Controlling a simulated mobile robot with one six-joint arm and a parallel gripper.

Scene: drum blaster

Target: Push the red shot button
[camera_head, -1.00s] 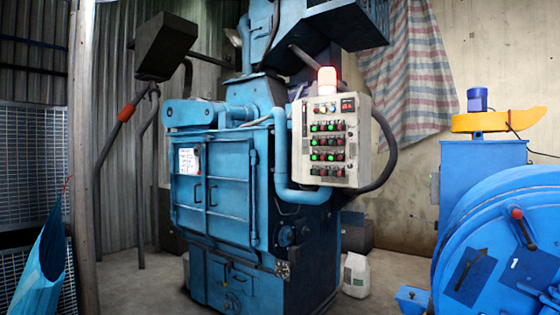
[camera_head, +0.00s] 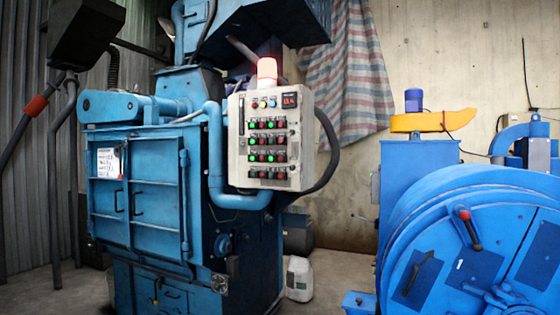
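A pale control panel (camera_head: 238,165) is fixed to the right side of the blue drum blaster (camera_head: 140,200), in the middle of the head view. It carries rows of small green-lit and red buttons (camera_head: 268,148), a red digital display (camera_head: 289,101) and a lit red-and-white beacon (camera_head: 267,72) on top. The labels are too small to read, so I cannot tell which red button is the shot button. My gripper is not in view.
A large round blue machine (camera_head: 470,240) with a red-knobbed lever stands at the right. A white container (camera_head: 299,279) sits on the floor beside the blaster. A thick dark hose (camera_head: 331,150) curves beside the panel. Some floor (camera_head: 340,270) shows clear between the machines.

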